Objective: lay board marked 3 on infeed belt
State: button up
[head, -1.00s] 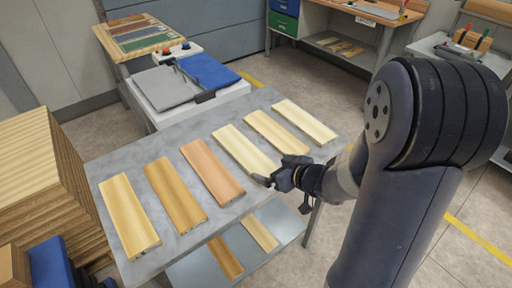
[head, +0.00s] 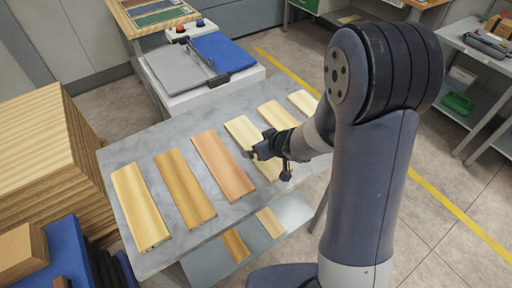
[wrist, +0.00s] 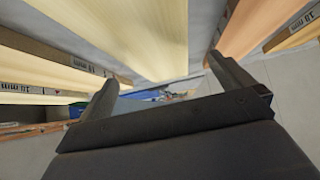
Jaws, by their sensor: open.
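Several boards lie side by side on a grey table (head: 128,152): a pale yellow one (head: 138,205), a darker tan one (head: 184,190), a reddish one (head: 223,165), a pale one (head: 240,127) and others to the right. No number 3 is readable; board ends in the wrist view show a thickness mark like "10 mm". My gripper (head: 252,154) is open and empty over the fourth board from the left. In the wrist view a pale board (wrist: 150,35) lies between and beyond the spread fingers. The coater has a blue surface (head: 222,52) and a grey one (head: 178,68); which is the infeed belt is unclear.
A control box with red and blue buttons (head: 188,30) stands behind the coater. Stacked wood (head: 35,140) and a blue item (head: 72,255) stand at the left. A lower shelf (head: 205,262) holds more boards. Open floor with a yellow line lies at the right.

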jog(key=x, duration=0.4)
jog(key=shift+w+f+b, duration=0.2)
jog(key=shift+f+b, duration=0.05)
jog(key=shift+b, duration=0.15)
jog(key=shift+d, duration=0.1)
jog(key=c, duration=1.3)
